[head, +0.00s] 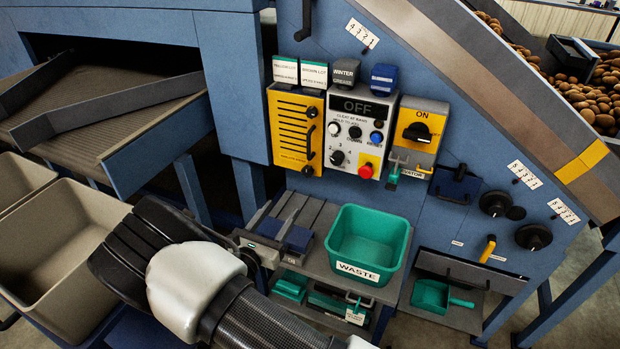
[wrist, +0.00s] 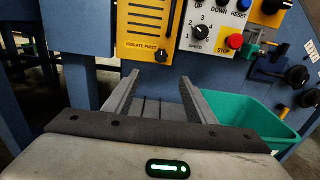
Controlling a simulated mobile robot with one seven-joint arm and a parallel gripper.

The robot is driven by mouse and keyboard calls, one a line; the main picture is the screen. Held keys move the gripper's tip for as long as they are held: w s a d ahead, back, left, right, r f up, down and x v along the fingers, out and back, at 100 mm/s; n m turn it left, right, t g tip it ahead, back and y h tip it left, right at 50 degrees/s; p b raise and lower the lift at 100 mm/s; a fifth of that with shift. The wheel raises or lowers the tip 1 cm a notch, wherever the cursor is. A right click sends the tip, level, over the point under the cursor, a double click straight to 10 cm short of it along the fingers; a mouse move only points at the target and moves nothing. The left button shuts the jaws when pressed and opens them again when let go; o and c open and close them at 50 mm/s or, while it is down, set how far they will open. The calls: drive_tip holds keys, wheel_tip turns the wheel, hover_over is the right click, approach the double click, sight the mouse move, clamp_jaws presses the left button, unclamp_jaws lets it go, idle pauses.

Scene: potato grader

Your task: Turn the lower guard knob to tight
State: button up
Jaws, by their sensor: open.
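The yellow guard panel (head: 290,115) is on the blue machine face, left of the control box. A small round black knob near its bottom edge (head: 307,171) looks like the lower guard knob; it also shows in the wrist view (wrist: 161,55). Another black knob (head: 311,113) sits higher on the panel, above a black handle (head: 309,142). I cannot read how tight the lower knob is. My gripper (head: 284,208) is open and empty, below and in front of the guard. In the wrist view its fingertips (wrist: 160,77) flank the lower knob's line, apart from it.
The control box (head: 358,107) with a red stop button stands right of the guard. A green waste tub (head: 368,225) sits on the shelf right of my gripper. Tan bins (head: 75,235) stand at left. Two dark dials (head: 494,203) (head: 533,237) are far right.

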sight(307, 174)
drive_tip(key=b+x, duration=0.1)
drive_tip(key=x, duration=1.5)
drive_tip(key=shift+w+d+b, duration=0.2)
drive_tip(key=shift+w+b, duration=0.15)
drive_tip(key=c, duration=1)
